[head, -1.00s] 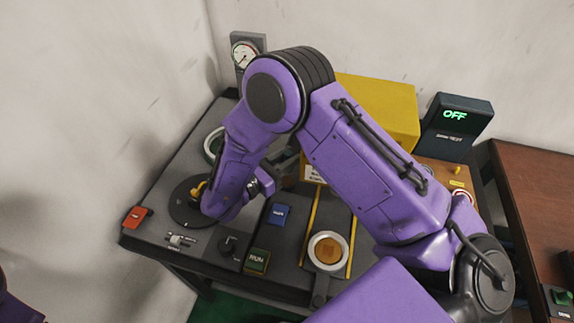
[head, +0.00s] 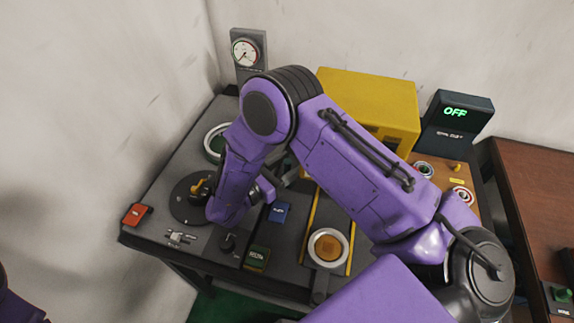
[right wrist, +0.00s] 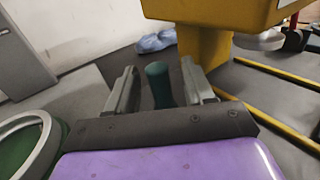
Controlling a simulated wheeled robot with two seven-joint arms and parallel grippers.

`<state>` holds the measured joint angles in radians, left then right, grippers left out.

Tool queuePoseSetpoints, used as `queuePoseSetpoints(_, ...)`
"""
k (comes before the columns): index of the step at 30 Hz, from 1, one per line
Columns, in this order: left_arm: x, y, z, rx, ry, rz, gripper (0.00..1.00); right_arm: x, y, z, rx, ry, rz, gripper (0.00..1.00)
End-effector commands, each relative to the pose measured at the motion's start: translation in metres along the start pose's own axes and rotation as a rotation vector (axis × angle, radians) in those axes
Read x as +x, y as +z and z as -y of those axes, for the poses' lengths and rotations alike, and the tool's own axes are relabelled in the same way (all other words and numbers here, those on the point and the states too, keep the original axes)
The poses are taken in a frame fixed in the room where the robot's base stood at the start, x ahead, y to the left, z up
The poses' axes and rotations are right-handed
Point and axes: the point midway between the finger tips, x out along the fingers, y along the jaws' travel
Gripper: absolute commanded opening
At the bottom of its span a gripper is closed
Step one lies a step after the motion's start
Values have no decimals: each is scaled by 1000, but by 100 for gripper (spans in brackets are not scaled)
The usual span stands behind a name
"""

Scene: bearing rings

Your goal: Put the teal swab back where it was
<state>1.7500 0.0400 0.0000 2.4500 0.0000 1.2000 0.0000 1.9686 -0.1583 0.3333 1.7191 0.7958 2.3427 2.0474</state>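The teal swab (right wrist: 158,88) shows in the right wrist view as a short dark teal cylinder between my right gripper's two grey fingers. My right gripper (right wrist: 160,76) is open around it, with a narrow gap on each side. The swab's lower end is hidden behind the gripper body. In the head view my purple right arm covers the swab and most of the gripper. My left gripper is out of view.
A yellow machine (head: 374,98) stands close ahead of the right gripper; its yellow post (right wrist: 203,48) is just beyond the fingers. A green-centred ring (right wrist: 30,150) lies at left. A blue crumpled thing (right wrist: 156,41) lies by the wall. A gauge (head: 246,52) stands at the back left.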

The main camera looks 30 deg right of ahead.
Motion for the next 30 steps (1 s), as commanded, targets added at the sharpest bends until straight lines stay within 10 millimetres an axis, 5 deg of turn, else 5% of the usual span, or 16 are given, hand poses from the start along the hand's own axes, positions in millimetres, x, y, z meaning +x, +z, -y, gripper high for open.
queuePoseSetpoints(4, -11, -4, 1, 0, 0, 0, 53, 0, 8, 0, -1, 2, 2, 53)
queuePoseSetpoints(11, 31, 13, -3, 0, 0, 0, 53, -56, -9, -4, 6, 5, 1, 53)
queuePoseSetpoints(18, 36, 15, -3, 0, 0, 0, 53, -99, -2, -4, 3, 2, 1, 53)
queuePoseSetpoints(30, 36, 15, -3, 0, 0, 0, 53, -106, 0, -4, 0, 0, 0, 53)
